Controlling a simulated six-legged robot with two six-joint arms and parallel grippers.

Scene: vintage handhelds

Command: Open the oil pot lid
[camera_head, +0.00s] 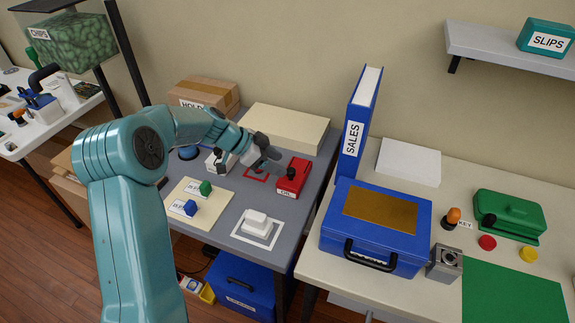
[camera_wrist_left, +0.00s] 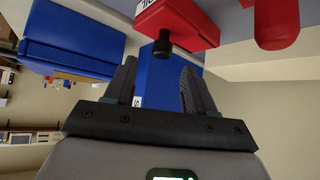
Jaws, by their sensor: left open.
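The oil pot (camera_head: 291,181) is a small red box with a white OIL label, on the grey table. The pot looks closed. My left gripper (camera_head: 268,158) is just left of the pot, above the table. In the left wrist view the gripper (camera_wrist_left: 160,82) is open and empty, with the knob roughly in line with the gap and apart from both fingers. My right gripper is out of view.
A rounded red part (camera_wrist_left: 277,22) is at the wrist view's upper right; I cannot tell what it is. A blue SALES binder (camera_head: 361,125) and a blue case (camera_head: 376,225) stand to the right. A cream box (camera_head: 288,127) lies behind the gripper. A white block (camera_head: 257,222) is in front.

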